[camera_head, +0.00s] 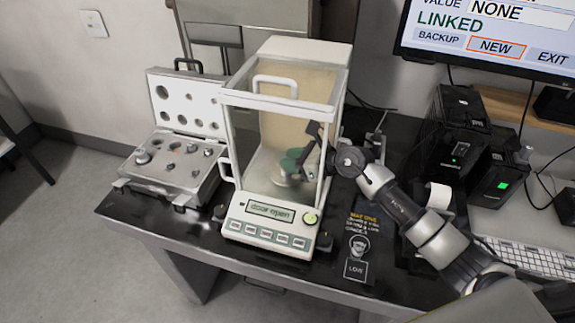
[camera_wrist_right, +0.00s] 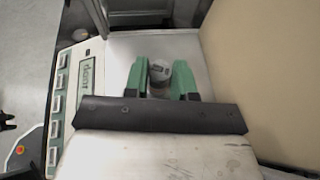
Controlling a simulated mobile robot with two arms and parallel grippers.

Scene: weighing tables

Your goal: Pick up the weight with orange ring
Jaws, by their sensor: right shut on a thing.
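My right gripper (camera_head: 302,160) reaches through the right side of the balance's glass chamber, above the weighing pan. In the right wrist view its green-padded fingers (camera_wrist_right: 160,82) are shut on a small grey metal weight (camera_wrist_right: 159,72). The weight is at or just over the pan; I cannot tell whether it touches. No orange ring can be made out on it, and the fingers hide its sides. Several metal weights, among them a larger one (camera_head: 143,157), sit in the open case left of the balance. Their ring colours are too small to tell. My left gripper is not in view.
The white balance (camera_head: 265,226) shows "door open". Its frame closely surrounds my right gripper. The weight case (camera_head: 170,180) has its lid raised. Black devices (camera_head: 455,135), a keyboard (camera_head: 535,257) and a monitor (camera_head: 490,35) stand right. Dark table shows in front of the balance.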

